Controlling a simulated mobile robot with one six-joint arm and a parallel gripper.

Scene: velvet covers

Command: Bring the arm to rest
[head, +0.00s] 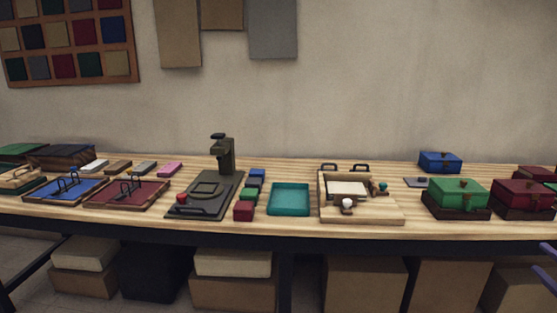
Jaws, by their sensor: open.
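Two purple finger tips of my gripper (523,259) show at the lower right edge of the head view. They are apart, with nothing seen between them. The rest of the gripper and the arm are outside the picture. The fingers appear in front of the table's front edge, below the dark red box (523,194).
A long wooden table (300,229) runs across the view. It bears a dark press (224,157), a teal tray (289,187), a wooden tray with knobs (385,213), a green box (458,191) and a blue box (440,161). Cartons (365,285) stand underneath.

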